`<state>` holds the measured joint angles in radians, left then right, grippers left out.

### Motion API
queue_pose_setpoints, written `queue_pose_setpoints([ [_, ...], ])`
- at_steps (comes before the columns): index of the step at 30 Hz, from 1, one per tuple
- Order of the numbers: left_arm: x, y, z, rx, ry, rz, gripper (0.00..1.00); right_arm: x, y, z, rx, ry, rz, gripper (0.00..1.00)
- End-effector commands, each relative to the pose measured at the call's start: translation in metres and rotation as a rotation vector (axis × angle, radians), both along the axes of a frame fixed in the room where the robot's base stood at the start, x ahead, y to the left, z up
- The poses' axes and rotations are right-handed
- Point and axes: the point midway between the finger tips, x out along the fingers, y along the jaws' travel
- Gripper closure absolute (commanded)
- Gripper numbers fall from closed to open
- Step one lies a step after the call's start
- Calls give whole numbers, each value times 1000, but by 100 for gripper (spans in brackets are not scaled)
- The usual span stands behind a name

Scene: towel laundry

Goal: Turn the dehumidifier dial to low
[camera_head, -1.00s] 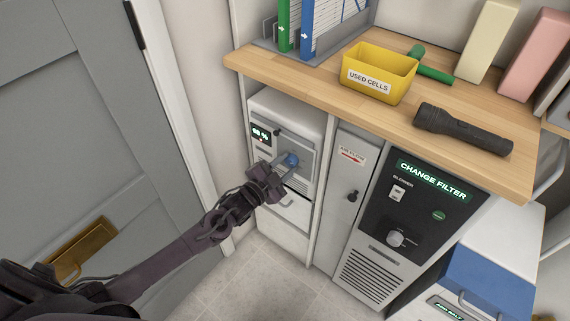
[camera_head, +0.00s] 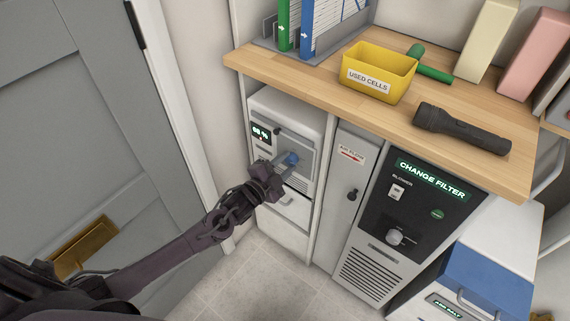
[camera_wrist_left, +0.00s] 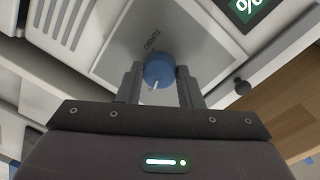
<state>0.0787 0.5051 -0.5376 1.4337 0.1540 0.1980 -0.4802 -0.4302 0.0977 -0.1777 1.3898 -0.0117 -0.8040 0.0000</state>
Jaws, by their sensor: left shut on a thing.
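The dehumidifier (camera_head: 291,112) is a white unit under the wooden counter, with a small display (camera_head: 261,133) reading a percentage. Its blue dial (camera_head: 291,158) sits on a grey front panel; it also shows in the left wrist view (camera_wrist_left: 159,71), with a white pointer mark and the word TURBO printed near it. My left gripper (camera_head: 283,164) is at the dial, its two fingers (camera_wrist_left: 160,80) on either side of it, shut on the dial. Other dial markings are hidden or too small to read. My right gripper is not in view.
The counter (camera_head: 390,122) overhangs the unit and holds a yellow bin (camera_head: 378,72), a black flashlight (camera_head: 462,130) and a green-handled object (camera_head: 434,74). A black blower panel (camera_head: 420,215) stands to the right. A grey door (camera_head: 85,130) is at left; the floor between is clear.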

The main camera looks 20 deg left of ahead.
Motion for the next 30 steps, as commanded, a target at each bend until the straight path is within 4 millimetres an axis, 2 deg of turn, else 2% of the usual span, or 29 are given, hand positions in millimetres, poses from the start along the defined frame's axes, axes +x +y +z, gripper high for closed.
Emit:
queue_pose_setpoints([
  [1, -1, 0, -1, 0, 3, -1, 66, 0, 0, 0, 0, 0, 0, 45],
  [6, 0, 0, -1, 0, 2, 0, 45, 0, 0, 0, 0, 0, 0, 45],
  [16, -4, 2, 0, 0, 2, 0, 45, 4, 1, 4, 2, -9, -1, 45],
  [20, -21, 8, 0, 1, 5, -1, 45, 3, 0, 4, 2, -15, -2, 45],
  [24, -45, 17, 1, 1, 6, 0, 45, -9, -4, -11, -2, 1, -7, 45],
  [30, -68, 26, 3, -1, 4, -1, 45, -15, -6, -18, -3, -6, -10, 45],
])
